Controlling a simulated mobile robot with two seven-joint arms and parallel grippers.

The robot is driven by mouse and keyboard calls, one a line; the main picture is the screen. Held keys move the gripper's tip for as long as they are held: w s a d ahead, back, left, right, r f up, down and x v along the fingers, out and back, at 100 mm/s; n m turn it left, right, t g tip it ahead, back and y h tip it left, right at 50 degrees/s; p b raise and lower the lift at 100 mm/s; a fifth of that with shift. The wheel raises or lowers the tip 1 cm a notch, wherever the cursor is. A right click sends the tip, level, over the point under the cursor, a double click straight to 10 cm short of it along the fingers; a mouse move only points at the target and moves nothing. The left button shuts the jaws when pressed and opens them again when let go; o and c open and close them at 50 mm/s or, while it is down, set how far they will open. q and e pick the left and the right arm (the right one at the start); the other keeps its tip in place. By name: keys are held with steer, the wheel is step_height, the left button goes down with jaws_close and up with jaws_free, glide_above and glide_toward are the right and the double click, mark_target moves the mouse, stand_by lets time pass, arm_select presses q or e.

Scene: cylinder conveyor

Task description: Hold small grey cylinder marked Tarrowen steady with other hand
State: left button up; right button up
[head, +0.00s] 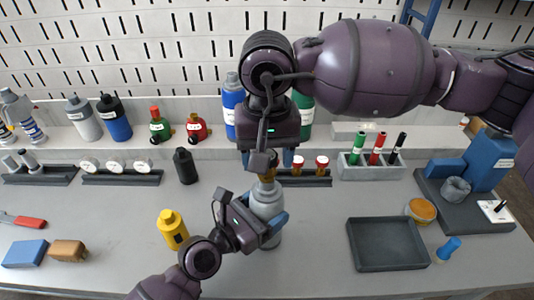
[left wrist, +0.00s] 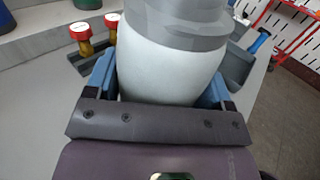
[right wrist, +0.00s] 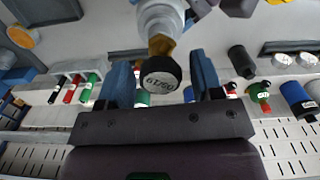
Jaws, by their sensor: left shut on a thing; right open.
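The small grey cylinder (head: 266,200) stands upright near the middle of the bench; its light body also fills the left wrist view (left wrist: 170,72). My left gripper (head: 262,228) is shut around its body, with a blue finger on each side (left wrist: 160,85). No Tarrowen label shows. On top is a brass valve (right wrist: 161,44) with a dark round cap (right wrist: 160,74) bearing partly readable marks. My right gripper (head: 267,158) is open above the cylinder. In the right wrist view its blue fingers (right wrist: 161,84) stand apart on both sides of the cap, with gaps visible.
A yellow bottle (head: 172,230) stands left of the cylinder, and a black bottle (head: 185,166) behind it. Right is an empty dark tray (head: 386,266). Behind are a rack with red-capped valves (head: 316,181) and a marker holder (head: 366,172). Bench between cylinder and tray is clear.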

steer(key=m, duration=0.6)
stand_by(0.4)
steer(key=m, duration=0.6)
stand_by(0.3)
steer(key=m, duration=0.6)
stand_by(0.4)
